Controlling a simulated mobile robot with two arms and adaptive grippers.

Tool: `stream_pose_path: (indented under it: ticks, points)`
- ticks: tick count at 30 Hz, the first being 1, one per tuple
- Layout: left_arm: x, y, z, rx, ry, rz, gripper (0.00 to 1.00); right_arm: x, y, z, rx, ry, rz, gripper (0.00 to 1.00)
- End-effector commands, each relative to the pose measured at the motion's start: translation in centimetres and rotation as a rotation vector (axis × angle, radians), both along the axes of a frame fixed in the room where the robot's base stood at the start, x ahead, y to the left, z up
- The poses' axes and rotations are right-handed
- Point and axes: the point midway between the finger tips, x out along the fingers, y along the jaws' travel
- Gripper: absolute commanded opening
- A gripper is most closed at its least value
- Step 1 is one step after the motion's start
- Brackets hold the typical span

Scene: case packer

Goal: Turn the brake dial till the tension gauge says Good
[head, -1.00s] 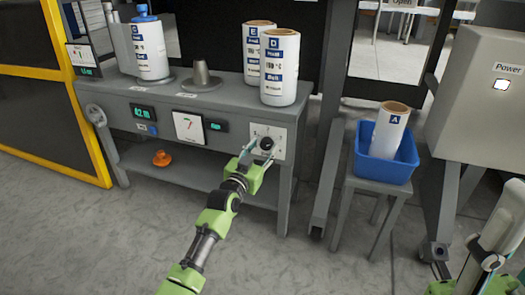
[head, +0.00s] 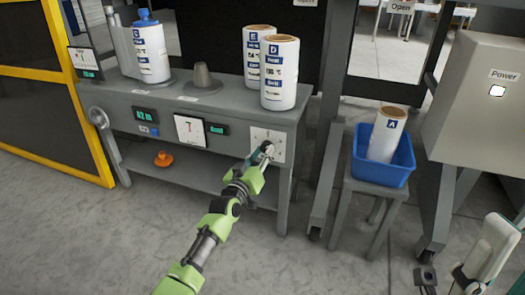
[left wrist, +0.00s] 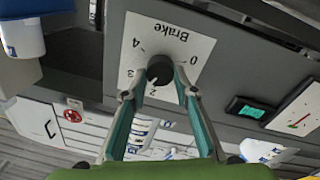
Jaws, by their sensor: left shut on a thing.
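The black brake dial (left wrist: 160,68) sits on a white scale plate marked Brake, upside down in the left wrist view. My left gripper (head: 262,152) is shut on the dial, with one finger on each side. The dial's pale mark appears to point towards the 2–3 side of the scale. In the head view my gripper partly hides the scale plate (head: 277,141). The tension gauge (head: 190,131) has a nearly upright needle. The green readout (head: 216,129) beside it is small and seems to say Good. My right gripper is not in view.
Label rolls (head: 280,75) stand on the grey bench (head: 222,93) above the dial. A blue bin (head: 370,172) with roll A (head: 387,135) sits on a stool to the right. An orange object (head: 163,159) lies on the lower shelf.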

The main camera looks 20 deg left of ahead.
Motion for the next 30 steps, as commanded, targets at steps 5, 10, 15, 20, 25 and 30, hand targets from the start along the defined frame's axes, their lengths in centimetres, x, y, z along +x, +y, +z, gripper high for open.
stream_pose_path:
  ticks: [5, 10, 15, 20, 25, 30]
  points:
    - [0.0, 0.0, -0.1, 0.002, 0.000, 0.000, 0.05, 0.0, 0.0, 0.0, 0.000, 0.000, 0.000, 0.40]
    - [0.0, 0.0, -0.1, 0.003, 0.000, 0.000, 0.44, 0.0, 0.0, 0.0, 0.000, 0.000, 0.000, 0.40]
    - [0.0, 0.0, 0.0, 0.003, 0.000, 0.000, 0.44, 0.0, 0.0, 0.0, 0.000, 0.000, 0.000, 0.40]
    - [-0.1, 0.0, 0.0, 0.003, 0.000, 0.000, 0.44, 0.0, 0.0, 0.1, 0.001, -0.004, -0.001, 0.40]
    - [-1.4, 0.1, -0.2, 0.003, 0.000, 0.000, 0.44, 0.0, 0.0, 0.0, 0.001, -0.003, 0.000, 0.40]
    - [-4.2, 0.3, -0.3, 0.003, 0.001, 0.000, 0.44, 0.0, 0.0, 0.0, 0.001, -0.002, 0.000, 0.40]
